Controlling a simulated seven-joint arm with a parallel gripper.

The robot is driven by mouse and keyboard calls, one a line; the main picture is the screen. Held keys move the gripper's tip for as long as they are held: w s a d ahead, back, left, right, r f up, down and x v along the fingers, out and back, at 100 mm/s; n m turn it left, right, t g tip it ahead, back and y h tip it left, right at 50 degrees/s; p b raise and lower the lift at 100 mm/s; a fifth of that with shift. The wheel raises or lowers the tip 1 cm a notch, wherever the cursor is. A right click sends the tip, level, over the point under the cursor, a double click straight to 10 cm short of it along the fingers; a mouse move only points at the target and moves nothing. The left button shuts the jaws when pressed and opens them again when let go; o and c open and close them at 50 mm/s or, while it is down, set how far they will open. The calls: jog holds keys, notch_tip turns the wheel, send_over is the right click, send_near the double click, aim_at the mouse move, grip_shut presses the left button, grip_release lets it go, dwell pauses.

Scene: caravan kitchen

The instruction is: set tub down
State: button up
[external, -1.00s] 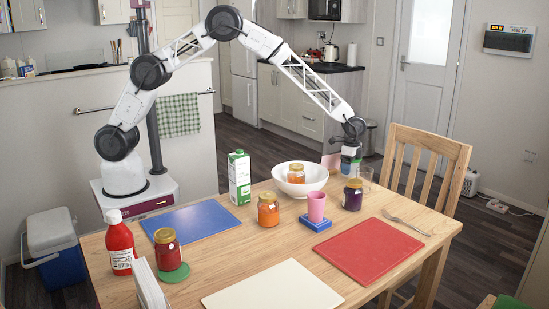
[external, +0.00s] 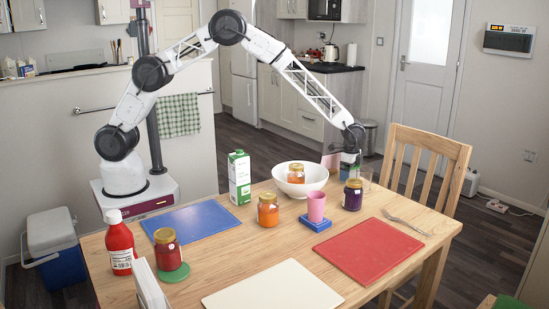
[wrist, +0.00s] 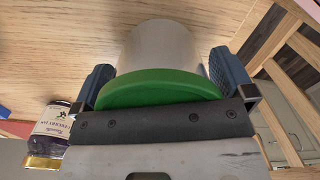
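The tub (wrist: 160,48) is a pale cylinder with a green lid (wrist: 155,90). In the wrist view the lid faces the camera, close to my gripper (wrist: 163,75), and the body points toward the wooden table. One blue finger is on each side of the tub, and my gripper looks shut on it. In the external view my gripper (external: 350,165) points down at the table's far right, behind the dark jam jar (external: 352,195). That jar hides most of the tub there. Whether the tub's base touches the table is hidden.
The dark jam jar is close beside my gripper. A red board (external: 368,250) and a fork (external: 405,226) lie in front.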

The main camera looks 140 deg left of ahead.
jog(key=shift+r, duration=0.1)
notch_tip(320, 180, up, 12)
jog(key=shift+r, duration=0.1)
dwell(0.7)
jog(key=shift+d, duration=0.1)
dwell(0.8)
